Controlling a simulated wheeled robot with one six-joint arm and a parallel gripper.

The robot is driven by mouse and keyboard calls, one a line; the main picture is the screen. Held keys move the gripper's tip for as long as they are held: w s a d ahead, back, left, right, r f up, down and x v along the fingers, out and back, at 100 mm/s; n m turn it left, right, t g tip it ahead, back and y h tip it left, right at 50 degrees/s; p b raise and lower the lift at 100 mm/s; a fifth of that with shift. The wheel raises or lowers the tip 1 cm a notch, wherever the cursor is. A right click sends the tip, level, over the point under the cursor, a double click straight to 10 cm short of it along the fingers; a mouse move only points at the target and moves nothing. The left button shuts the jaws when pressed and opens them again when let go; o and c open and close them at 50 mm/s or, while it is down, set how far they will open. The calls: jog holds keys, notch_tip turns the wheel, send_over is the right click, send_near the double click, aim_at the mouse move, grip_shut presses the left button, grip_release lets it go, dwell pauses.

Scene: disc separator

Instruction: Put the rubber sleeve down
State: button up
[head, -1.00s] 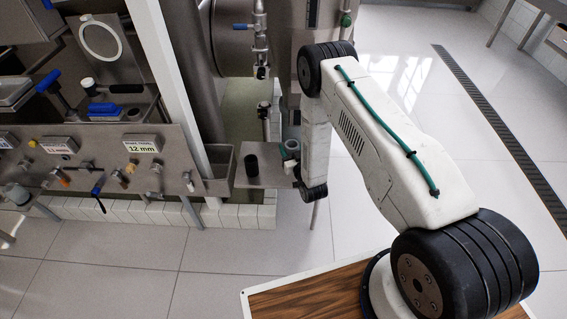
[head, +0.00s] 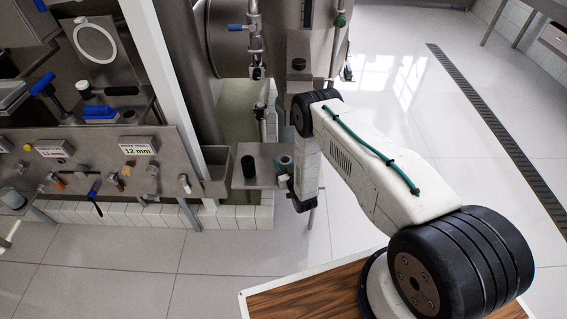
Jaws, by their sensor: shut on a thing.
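The rubber sleeve appears to be the small grey-teal cylinder (head: 286,163) at the right end of a small metal shelf (head: 266,154). My gripper (head: 283,174) is beside it at the end of my arm and is shut on it. The fingers are small and partly hidden by my wrist. The sleeve looks roughly upright and low over the shelf; I cannot tell whether its bottom touches the metal.
A black cylinder (head: 248,167) stands on the same shelf, left of the sleeve. A metal bin (head: 216,172) adjoins the shelf's left side. A panel with labelled tools (head: 110,165) is further left. Vertical pipework (head: 257,70) rises behind the shelf.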

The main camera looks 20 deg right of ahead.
jog(key=o, duration=1.4)
jog(key=shift+f, duration=0.1)
jog(key=shift+c, duration=0.2)
